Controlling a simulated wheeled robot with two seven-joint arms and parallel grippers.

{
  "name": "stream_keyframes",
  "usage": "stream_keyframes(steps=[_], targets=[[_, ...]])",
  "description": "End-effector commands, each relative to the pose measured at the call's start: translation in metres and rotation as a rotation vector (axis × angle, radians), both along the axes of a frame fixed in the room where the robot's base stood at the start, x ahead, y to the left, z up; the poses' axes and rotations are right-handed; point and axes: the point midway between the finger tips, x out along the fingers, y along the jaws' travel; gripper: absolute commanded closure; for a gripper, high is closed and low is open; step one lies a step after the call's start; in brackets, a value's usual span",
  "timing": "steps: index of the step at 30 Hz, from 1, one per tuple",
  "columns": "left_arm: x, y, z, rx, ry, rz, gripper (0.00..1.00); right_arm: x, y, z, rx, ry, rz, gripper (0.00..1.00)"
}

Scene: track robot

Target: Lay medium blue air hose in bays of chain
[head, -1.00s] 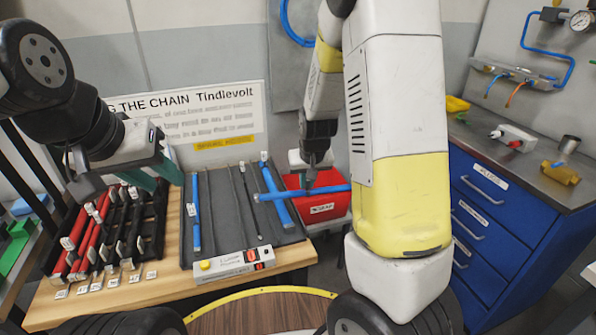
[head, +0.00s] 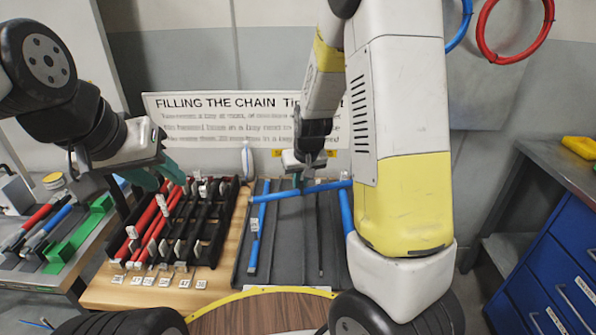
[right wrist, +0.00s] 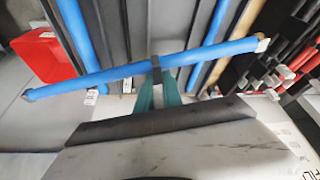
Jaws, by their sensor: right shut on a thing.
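My right gripper (head: 304,183) is shut on a blue hose (head: 322,187), held roughly level above the grey tray. In the right wrist view the teal fingers (right wrist: 158,84) grip the hose (right wrist: 112,74) near its middle. Other blue hoses lie in the tray: one at its left (head: 254,240), one at its right (head: 347,212), partly behind my right arm. The black chain (head: 213,222) stands left of the tray, with red and black hoses in several bays. My left gripper (head: 160,178) is open and empty above the chain's left back part.
The grey tray (head: 290,265) also holds thin dark hoses. Number tags line the wooden table (head: 130,298) in front of the chain. A sign (head: 245,120) and a bottle (head: 247,160) stand behind. A red bin (right wrist: 42,55) shows in the right wrist view. A blue cabinet (head: 560,250) is right.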

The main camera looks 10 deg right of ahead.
Motion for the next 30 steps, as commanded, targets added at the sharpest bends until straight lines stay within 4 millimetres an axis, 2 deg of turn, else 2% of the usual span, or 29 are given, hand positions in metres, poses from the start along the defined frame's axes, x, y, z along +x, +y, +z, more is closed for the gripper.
stream_keyframes(steps=[8,14,17,21,24,27,30], targets=[[0.000,0.000,0.000,0.000,0.000,0.000,0.64,0.009,0.048,0.005,0.000,0.001,0.218,1.00],[0.000,0.000,0.000,0.000,-0.001,0.000,0.64,0.013,0.094,0.012,0.001,0.002,0.423,1.00],[0.000,0.000,0.000,0.000,0.000,0.000,0.64,0.013,0.128,0.019,0.003,0.000,0.573,1.00],[0.000,0.000,0.000,0.000,0.000,0.000,0.64,0.007,0.189,0.036,0.005,-0.001,0.846,1.00],[0.000,0.000,0.000,0.000,0.000,0.000,0.64,0.001,0.224,0.048,0.005,-0.001,1.013,1.00],[0.000,0.000,0.000,0.000,0.000,0.000,0.64,-0.007,0.250,0.052,0.005,0.000,1.144,1.00],[0.000,0.000,0.000,0.000,-0.001,0.000,0.64,-0.013,0.267,0.039,0.008,0.003,1.232,1.00]])
